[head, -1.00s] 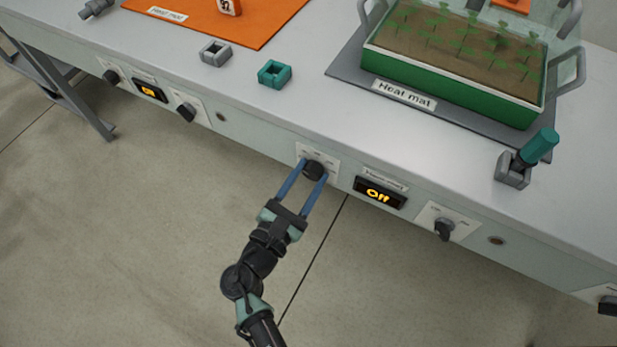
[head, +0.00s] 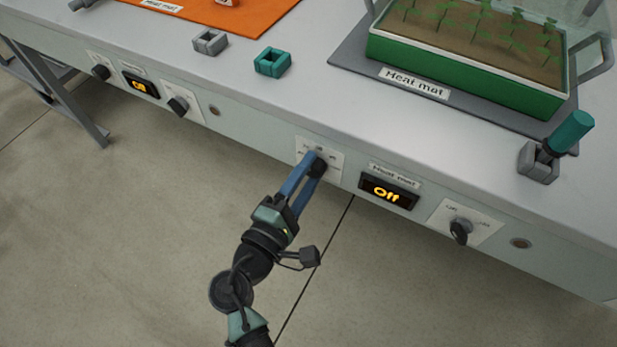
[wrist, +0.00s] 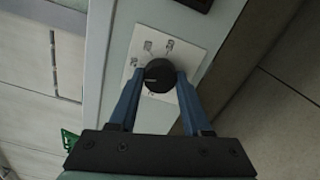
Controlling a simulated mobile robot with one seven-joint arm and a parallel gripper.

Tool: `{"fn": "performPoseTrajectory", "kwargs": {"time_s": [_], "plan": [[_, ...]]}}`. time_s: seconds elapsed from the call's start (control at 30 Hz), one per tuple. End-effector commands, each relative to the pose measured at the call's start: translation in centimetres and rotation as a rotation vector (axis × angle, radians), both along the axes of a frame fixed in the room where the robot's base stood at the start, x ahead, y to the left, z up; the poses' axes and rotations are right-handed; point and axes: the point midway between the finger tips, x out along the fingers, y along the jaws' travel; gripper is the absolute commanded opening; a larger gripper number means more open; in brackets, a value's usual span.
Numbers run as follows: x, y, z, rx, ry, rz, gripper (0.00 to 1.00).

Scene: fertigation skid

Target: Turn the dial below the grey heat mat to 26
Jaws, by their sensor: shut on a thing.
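The grey heat mat (head: 348,62) lies on the bench with a green tray of seedlings (head: 470,75) on it. Below it on the bench front is a black dial (head: 318,166) on a white plate, left of a display reading "Off" (head: 388,191). My gripper (head: 308,168) is shut on this dial. In the wrist view the dial (wrist: 158,75) sits between the two blue fingers of my gripper (wrist: 158,88), with plate markings above and left of it. The plate's small numbers are too blurred to read.
Another black knob (head: 460,231) is right of the display, beside a small round button (head: 521,243). An orange mat (head: 240,20), a grey clip (head: 210,42) and a teal clip (head: 272,62) lie on the bench. The floor in front is clear.

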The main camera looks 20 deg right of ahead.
Motion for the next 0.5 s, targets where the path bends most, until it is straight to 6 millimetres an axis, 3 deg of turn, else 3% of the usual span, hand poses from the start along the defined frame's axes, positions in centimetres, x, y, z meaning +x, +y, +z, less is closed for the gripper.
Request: {"fn": "performPoseTrajectory", "kwargs": {"time_s": [0.5], "plan": [[-0.01,0.12,-0.18,0.153,-0.190,0.001,0.00]]}}
